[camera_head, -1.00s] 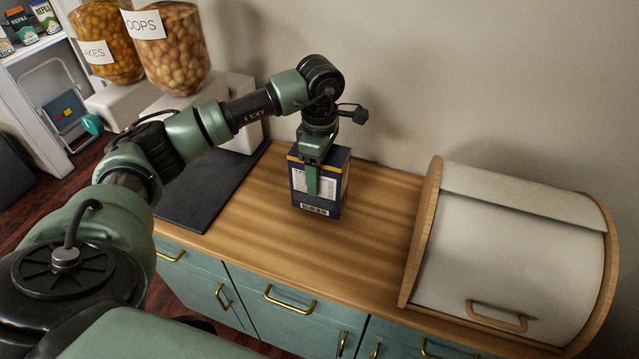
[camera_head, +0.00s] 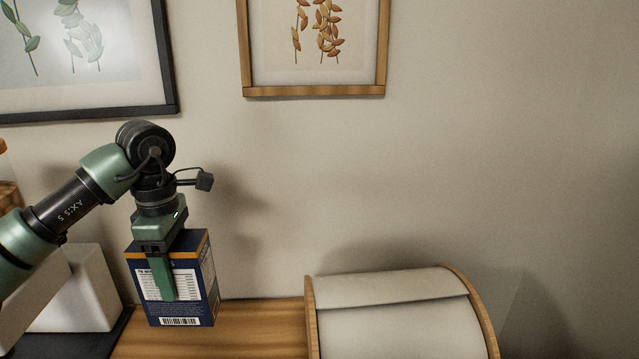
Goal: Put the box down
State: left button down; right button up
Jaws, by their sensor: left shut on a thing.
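A dark blue box (camera_head: 195,311) with an orange top band, a white printed panel and a barcode is upright at the lower left of the head view. My left gripper (camera_head: 165,275) comes down from above and is shut on the box, with one green finger across its front face. The box is over or on the wooden counter (camera_head: 255,325); I cannot tell whether its base touches. My right gripper is not in view.
A bread box (camera_head: 395,315) with a pale lid and wooden sides stands to the right. White blocks (camera_head: 88,290) and a dark mat (camera_head: 75,345) are at the left. Bare counter lies between box and bread box. Framed pictures (camera_head: 312,90) hang behind.

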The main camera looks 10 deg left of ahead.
pick_arm(q)
jog(key=s+d+f+m, duration=1.3)
jog(key=s+m, duration=0.1)
jog(key=m, duration=0.6)
jog(key=shift+s+f, duration=0.25)
jog(key=shift+s, duration=0.1)
